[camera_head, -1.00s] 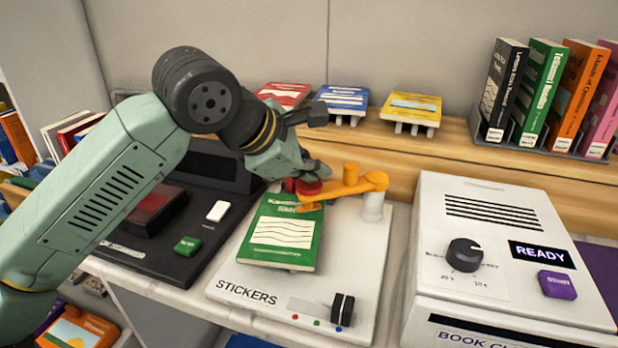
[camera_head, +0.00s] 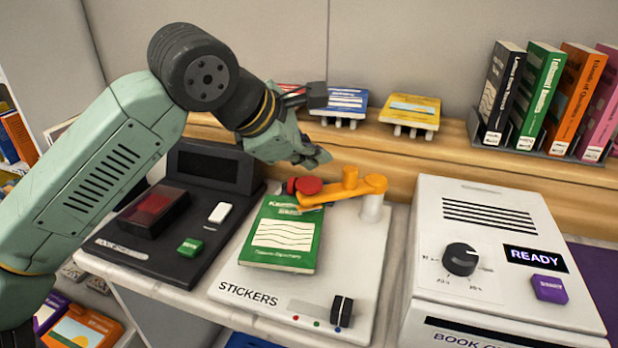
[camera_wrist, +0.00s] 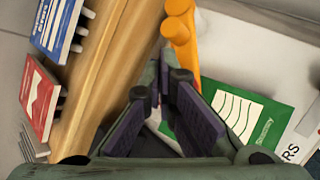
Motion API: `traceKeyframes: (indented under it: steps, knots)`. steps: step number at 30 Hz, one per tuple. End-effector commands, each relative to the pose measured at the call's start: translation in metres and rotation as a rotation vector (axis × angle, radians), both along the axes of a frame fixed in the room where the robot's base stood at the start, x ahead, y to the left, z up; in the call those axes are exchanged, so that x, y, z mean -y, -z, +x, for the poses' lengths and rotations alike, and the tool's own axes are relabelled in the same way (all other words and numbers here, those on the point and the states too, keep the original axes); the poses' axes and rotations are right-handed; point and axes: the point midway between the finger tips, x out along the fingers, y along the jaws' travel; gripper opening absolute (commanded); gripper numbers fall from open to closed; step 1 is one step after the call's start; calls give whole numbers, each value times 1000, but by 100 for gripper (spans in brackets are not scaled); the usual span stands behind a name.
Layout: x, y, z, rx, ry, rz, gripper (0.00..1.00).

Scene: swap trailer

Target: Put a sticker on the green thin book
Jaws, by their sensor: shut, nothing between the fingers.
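The green thin book (camera_head: 283,235) lies flat, cover up, on the white sticker machine (camera_head: 250,292). The machine's orange arm (camera_head: 343,189) reaches over the book's top edge, with a red knob (camera_head: 305,186) at its end. My gripper (camera_head: 322,158) is shut and empty, just above and behind the red knob, apart from it. In the wrist view my gripper (camera_wrist: 163,72) is beside the orange arm (camera_wrist: 180,28), and the book (camera_wrist: 262,117) shows partly behind the fingers. The book's top edge is hidden under the arm, and I cannot tell whether a sticker is there.
A black device (camera_head: 150,240) with a green button stands left of the sticker machine. A white machine (camera_head: 500,260) reading READY stands right. Red, blue (camera_head: 342,98) and yellow (camera_head: 412,108) books lie on the back shelf, near my wrist. A book rack (camera_head: 540,148) is at far right.

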Motion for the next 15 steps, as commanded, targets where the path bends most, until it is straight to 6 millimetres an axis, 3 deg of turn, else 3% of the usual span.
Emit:
traceKeyframes:
  steps: [9, 15]
  knots:
    - [0, -36, 0, 0, 1, 1, 0]
    - [0, -38, 0, 0, 1, -1, 0]
